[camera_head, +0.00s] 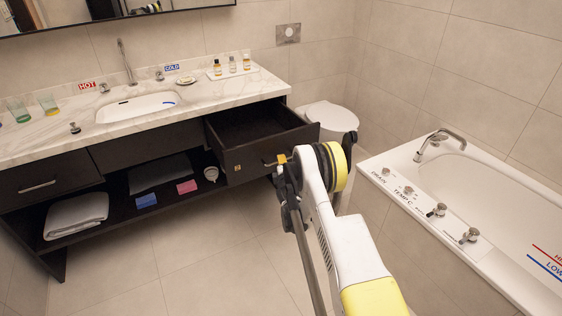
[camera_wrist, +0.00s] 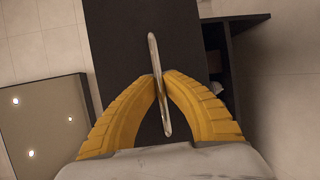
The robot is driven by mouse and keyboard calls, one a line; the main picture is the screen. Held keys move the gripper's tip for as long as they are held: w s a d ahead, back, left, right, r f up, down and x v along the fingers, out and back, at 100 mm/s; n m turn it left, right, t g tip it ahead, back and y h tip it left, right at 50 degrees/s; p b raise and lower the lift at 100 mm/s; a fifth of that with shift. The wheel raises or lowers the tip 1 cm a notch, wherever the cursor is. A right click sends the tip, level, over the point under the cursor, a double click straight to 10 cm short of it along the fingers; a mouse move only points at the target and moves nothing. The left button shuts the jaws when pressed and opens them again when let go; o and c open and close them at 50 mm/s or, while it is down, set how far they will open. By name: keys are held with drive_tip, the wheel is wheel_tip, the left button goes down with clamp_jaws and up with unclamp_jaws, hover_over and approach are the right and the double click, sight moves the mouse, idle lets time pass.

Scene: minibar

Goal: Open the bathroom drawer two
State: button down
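The dark right-hand drawer (camera_head: 246,158) under the marble counter is pulled out, and its empty-looking inside shows from above. No number can be read on it. My gripper (camera_head: 282,159) is at the right part of its front. In the wrist view the yellow fingers of my gripper (camera_wrist: 162,77) close in on both sides of the silver bar handle (camera_wrist: 153,50) on the dark drawer front (camera_wrist: 115,30). The fingertips appear to pinch the bar. The left-hand drawer (camera_head: 45,183), with its own silver handle, is closed.
The bathtub (camera_head: 480,215) stands close on the right of my arm, and the toilet (camera_head: 326,117) is behind the drawer. The open shelf below holds towels (camera_head: 76,214) and small boxes. The tiled floor (camera_head: 200,262) in front is clear.

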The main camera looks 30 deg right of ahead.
drive_tip(key=c, duration=1.5)
unclamp_jaws()
drive_tip(key=shift+w, duration=0.15)
